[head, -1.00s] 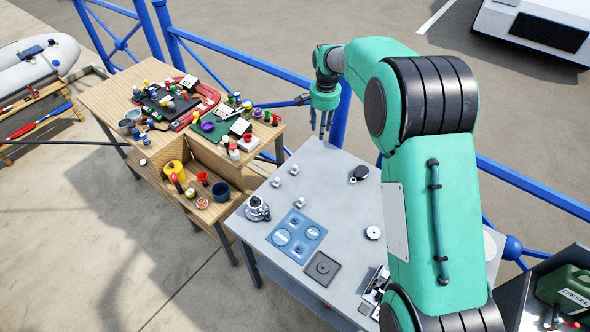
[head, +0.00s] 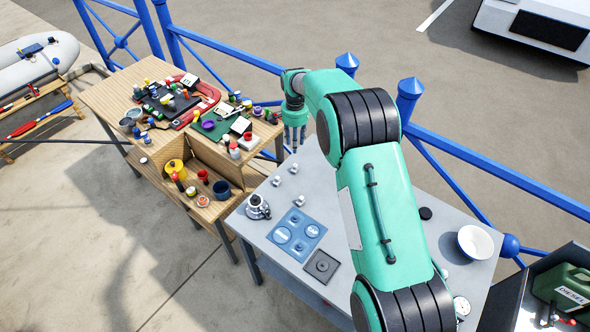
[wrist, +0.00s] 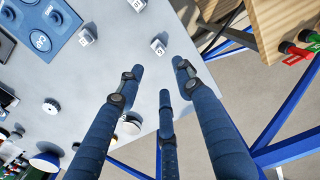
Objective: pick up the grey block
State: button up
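Several small light-grey cubes lie on the grey table in the head view: one nearer the wooden table (head: 277,181), one farther back (head: 294,169) and one by the blue tray (head: 299,200). I cannot tell which is the grey block of the task. In the wrist view, lettered cubes show at the top (wrist: 87,37), and another lies near the table corner (wrist: 158,46). My gripper (head: 293,148) hangs above the far edge of the grey table, behind the cubes. In the wrist view its three blue fingers (wrist: 160,78) are spread, with nothing between them.
The blue tray (head: 312,231) and a dark square plate (head: 321,266) are in front of the cubes. A metal instrument (head: 257,208) stands left. A white bowl (head: 475,242) is at right. The wooden table (head: 105,92) is crowded. Blue railing (head: 510,188) runs behind.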

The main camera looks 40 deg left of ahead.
send_over(295, 165)
jog(key=shift+f, duration=4.2)
jog(key=shift+f, duration=0.1)
jog(key=shift+d+f+p, duration=0.1)
jog(key=shift+f+p, duration=0.5)
jog(key=shift+f, duration=1.95)
grip_shut()
